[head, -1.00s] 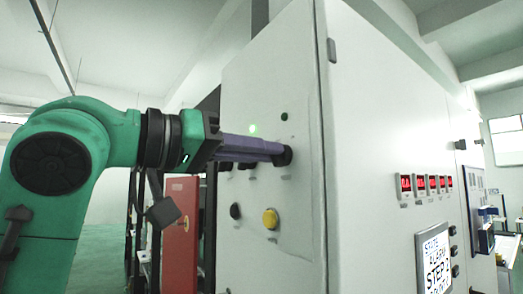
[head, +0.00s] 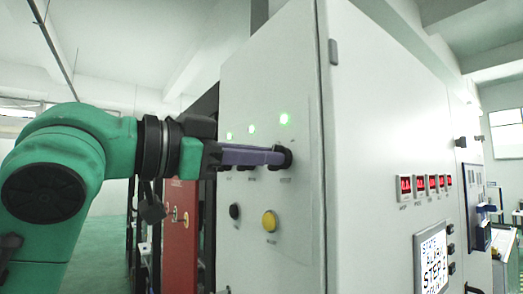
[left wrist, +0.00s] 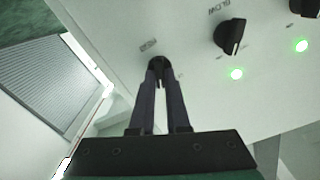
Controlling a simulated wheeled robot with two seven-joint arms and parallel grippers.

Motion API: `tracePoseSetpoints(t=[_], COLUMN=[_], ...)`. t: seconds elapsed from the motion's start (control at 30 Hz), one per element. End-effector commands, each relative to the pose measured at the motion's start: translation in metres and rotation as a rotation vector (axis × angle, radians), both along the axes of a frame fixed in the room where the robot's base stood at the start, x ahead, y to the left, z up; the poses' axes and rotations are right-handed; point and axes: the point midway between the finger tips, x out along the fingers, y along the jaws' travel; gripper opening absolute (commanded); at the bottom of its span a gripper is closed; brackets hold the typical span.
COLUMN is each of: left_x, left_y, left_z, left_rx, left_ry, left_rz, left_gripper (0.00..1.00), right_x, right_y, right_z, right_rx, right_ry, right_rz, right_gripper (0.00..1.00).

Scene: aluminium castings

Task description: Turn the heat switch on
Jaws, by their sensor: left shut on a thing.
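The heat switch is a black rotary knob (head: 286,157) on the grey cabinet's side panel, the rightmost of a row. It also shows in the left wrist view (left wrist: 160,62) beside its label, partly covered by my fingers. My left gripper (head: 276,157) is shut on this knob, its two purple fingers on either side of it in the left wrist view (left wrist: 159,76). The green lamp above the heat switch (head: 285,119) is lit. My right gripper is not in view.
Two more green lamps (head: 251,129) are lit above the neighbouring knobs; the blow knob (left wrist: 231,36) is close to my fingers. A black button (head: 235,211) and a yellow button (head: 270,220) sit below. A red panel (head: 181,221) stands behind.

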Motion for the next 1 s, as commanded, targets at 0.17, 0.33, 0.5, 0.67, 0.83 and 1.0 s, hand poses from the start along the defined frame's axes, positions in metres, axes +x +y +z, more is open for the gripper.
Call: tracePoseSetpoints(t=[0.17, 0.33, 0.5, 0.67, 0.83, 1.0], left_x=[-0.0001, -0.0001, -0.0003, -0.0003, -0.0003, -0.0003], left_y=[0.0003, 0.0001, -0.0001, -0.0001, -0.0001, -0.0001], left_z=[0.0005, 0.0001, -0.0002, -0.0002, -0.0002, -0.0002], left_rx=[0.048, 0.073, 0.082, 0.082, 0.082, 0.082], left_ry=[-0.065, -0.101, -0.112, -0.113, -0.113, -0.112], left_rz=[0.001, 0.000, 0.000, 0.000, 0.000, 0.000], left_gripper=[0.00, 0.00, 0.00, 0.00, 0.21, 0.44], right_x=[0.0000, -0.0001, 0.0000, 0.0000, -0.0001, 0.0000], right_y=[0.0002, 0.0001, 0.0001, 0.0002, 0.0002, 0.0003], right_z=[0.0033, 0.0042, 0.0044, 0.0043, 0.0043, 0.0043], right_rx=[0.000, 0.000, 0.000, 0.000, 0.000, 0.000], right_ry=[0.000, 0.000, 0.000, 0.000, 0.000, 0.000], right_rz=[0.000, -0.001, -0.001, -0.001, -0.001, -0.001], right_gripper=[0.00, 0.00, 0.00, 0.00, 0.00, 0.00])
